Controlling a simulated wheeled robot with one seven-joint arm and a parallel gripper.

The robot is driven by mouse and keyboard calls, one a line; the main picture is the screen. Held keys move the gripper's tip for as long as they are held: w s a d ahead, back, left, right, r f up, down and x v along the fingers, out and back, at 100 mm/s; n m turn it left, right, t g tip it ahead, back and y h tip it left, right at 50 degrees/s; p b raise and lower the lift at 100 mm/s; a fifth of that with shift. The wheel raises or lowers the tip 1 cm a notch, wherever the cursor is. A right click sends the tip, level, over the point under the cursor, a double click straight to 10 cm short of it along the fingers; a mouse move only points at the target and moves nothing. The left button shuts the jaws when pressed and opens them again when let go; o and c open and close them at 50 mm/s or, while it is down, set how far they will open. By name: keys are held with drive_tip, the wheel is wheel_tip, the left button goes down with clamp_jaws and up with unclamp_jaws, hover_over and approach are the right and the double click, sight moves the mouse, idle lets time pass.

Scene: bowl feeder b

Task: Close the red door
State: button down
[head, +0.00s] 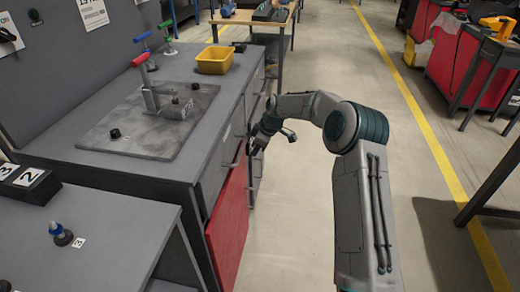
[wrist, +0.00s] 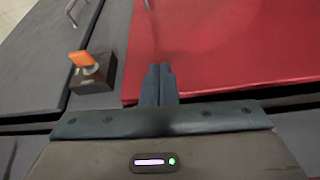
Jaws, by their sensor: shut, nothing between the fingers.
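The red door (head: 229,222) is on the front of the grey workbench, low at its near end. In the wrist view the red door (wrist: 225,45) fills the upper right as a broad flat panel. I cannot tell how far it stands from the bench front. My gripper (head: 257,146) is at the bench front, near the door's far upper corner. In the wrist view the fingers of my gripper (wrist: 159,72) are together and empty, and overlap the red panel near its left edge. Whether they touch it is not clear.
An orange tab on a dark block (wrist: 90,72) is left of the fingers, with a metal handle (wrist: 71,12) beyond. The workbench (head: 180,172) carries a yellow bin (head: 215,60) and a red-handled clamp (head: 146,80). The floor (head: 300,205) right of the door is clear.

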drive_tip(key=s+d+r+p, duration=0.1)
drive_tip(key=s+d+r, duration=0.1)
drive_tip(key=d+r, duration=0.7)
drive_tip(key=s+a+r+m+h+p, duration=0.1)
drive_tip(key=s+r+m+h+p, duration=0.15)
drive_tip(key=s+r, duration=0.45)
drive_tip(key=s+d+r+m+p, duration=0.3)
drive_tip(key=s+r+m, duration=0.1)
drive_tip(key=s, duration=0.7)
drive_tip(key=s+d+r+m+t+h+p, duration=0.1)
drive_tip(key=s+d+r+m+p, duration=0.2)
drive_tip(key=s+r, duration=0.3)
drive_tip(key=s+d+r+m+p, duration=0.3)
drive_tip(key=s+r+m+p, duration=0.2)
drive_tip(key=s, duration=1.1)
drive_tip(key=shift+d+r+m+t+h, duration=0.2)
drive_tip(key=shift+d+m+t+h, duration=0.1)
drive_tip(key=shift+m+h, duration=0.05)
